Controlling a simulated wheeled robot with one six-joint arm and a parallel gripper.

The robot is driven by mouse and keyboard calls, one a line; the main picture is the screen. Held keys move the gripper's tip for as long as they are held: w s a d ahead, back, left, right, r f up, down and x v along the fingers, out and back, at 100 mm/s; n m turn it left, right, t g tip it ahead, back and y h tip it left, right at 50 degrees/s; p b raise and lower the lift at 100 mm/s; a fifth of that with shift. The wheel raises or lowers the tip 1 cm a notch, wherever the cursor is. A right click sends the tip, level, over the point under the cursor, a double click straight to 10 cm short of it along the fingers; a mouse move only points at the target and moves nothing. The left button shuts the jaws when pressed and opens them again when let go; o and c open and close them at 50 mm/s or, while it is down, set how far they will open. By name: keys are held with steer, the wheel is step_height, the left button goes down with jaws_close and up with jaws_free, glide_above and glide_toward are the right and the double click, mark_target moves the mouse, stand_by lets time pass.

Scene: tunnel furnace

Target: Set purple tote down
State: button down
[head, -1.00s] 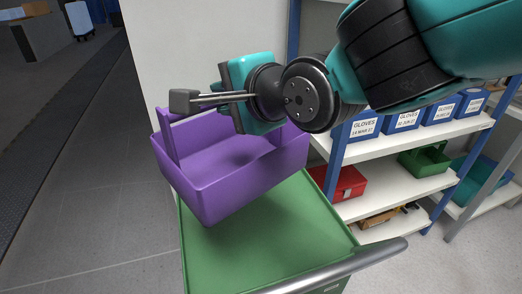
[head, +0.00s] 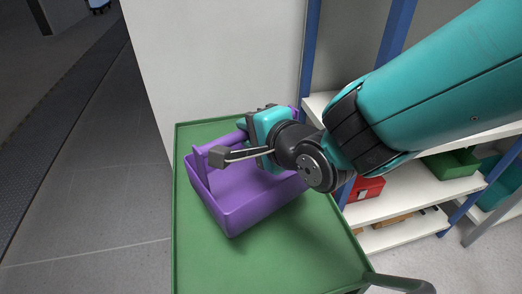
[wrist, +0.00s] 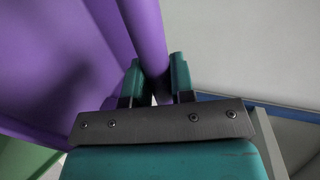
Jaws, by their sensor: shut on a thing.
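The purple tote (head: 248,196) is an open box with a raised bar handle, seen over the green tray top of a cart (head: 205,262). It looks upright and low over the tray; I cannot tell whether its base touches. My gripper (wrist: 158,82) is shut on the tote's round handle bar (wrist: 148,35), with one finger on each side in the wrist view. In the head view my gripper (head: 262,135) hides part of the handle and the tote's far side.
A white wall panel (head: 215,60) stands behind the cart. Shelves at right hold a red box (head: 368,189) and a green tote (head: 455,164). The cart's metal push bar (head: 398,284) is at front right. Bare tray shows in front of the tote.

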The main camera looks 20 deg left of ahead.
glide_above(253, 184)
step_height(253, 184, down, 8)
steer(key=shift+r, duration=0.1)
steer(key=shift+f, duration=0.2)
steer(key=c, duration=1)
jaws_free()
